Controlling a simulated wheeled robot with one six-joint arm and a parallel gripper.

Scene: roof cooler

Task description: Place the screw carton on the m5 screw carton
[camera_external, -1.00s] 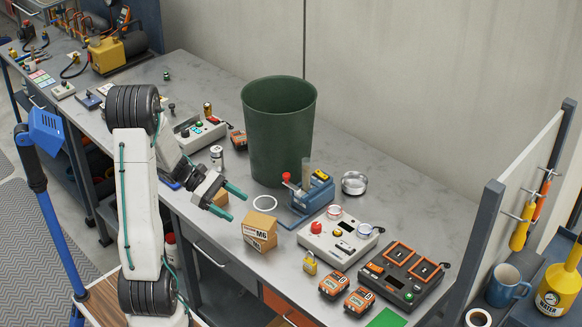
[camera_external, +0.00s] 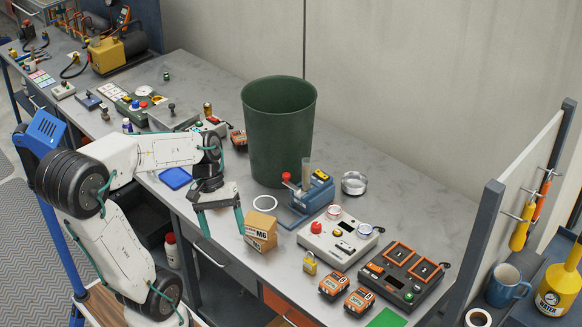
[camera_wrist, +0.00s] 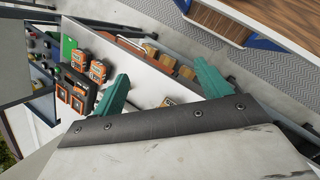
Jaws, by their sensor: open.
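A tan carton labelled M6 (camera_external: 260,230) sits near the front edge of the workbench in the external view. My gripper (camera_external: 224,234) is open, its two teal fingers pointing down just left of this carton. Nothing is visibly held between the fingers. In the wrist view my gripper (camera_wrist: 161,68) shows both teal fingers spread apart. A small piece of a tan, labelled thing (camera_wrist: 168,102) peeks out above the dark gripper edge there. No M5 label is readable.
A green bin (camera_external: 279,130) stands behind the gripper. A blue device (camera_external: 312,195), a padlock (camera_external: 309,263) and a white control box (camera_external: 338,240) lie right of the M6 carton. A white ring (camera_external: 265,202) lies behind it. Several cartons (camera_wrist: 168,62) show beyond the bench edge.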

